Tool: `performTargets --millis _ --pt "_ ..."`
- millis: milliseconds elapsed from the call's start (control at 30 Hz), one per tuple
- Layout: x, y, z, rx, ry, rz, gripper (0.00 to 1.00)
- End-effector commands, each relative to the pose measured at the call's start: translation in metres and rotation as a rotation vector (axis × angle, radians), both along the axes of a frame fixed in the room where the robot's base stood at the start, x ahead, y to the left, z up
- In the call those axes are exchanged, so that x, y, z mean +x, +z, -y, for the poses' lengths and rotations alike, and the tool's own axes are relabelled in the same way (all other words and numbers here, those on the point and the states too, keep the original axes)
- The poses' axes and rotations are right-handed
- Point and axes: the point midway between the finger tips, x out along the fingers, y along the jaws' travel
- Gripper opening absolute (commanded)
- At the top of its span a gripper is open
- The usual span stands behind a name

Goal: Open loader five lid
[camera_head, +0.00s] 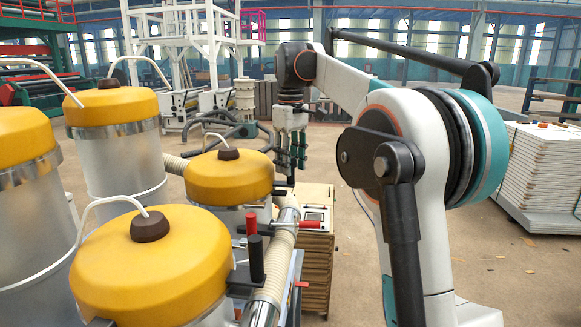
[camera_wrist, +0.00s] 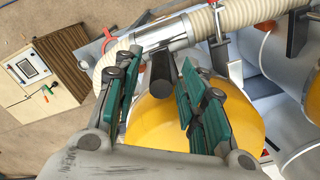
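Several loaders with yellow lids stand at the left in the head view. I cannot tell by any mark which one is loader five. The nearest lid to my gripper is the small yellow lid (camera_head: 228,178) with a dark knob and a pale hose. My gripper (camera_head: 291,165) hangs fingers down just right of and beyond it. In the wrist view my gripper (camera_wrist: 158,68) has its fingers spread, with a black cylindrical handle (camera_wrist: 162,72) showing between them. A yellow lid (camera_wrist: 155,125) lies behind the fingers, which partly hide it. Contact cannot be told.
A ribbed hose (camera_head: 275,265) and metal pipe run beside the loaders. Red and black handles (camera_head: 256,258) stick up near the front lid (camera_head: 150,270). Open floor lies beyond.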

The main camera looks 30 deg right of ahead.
Motion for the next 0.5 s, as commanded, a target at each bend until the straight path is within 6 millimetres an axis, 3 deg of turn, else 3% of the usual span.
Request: performTargets --millis 200,500 --pt "0.000 -0.016 0.000 0.000 0.000 0.000 0.38" --pt "0.000 -0.019 0.000 0.000 0.000 0.000 0.38"
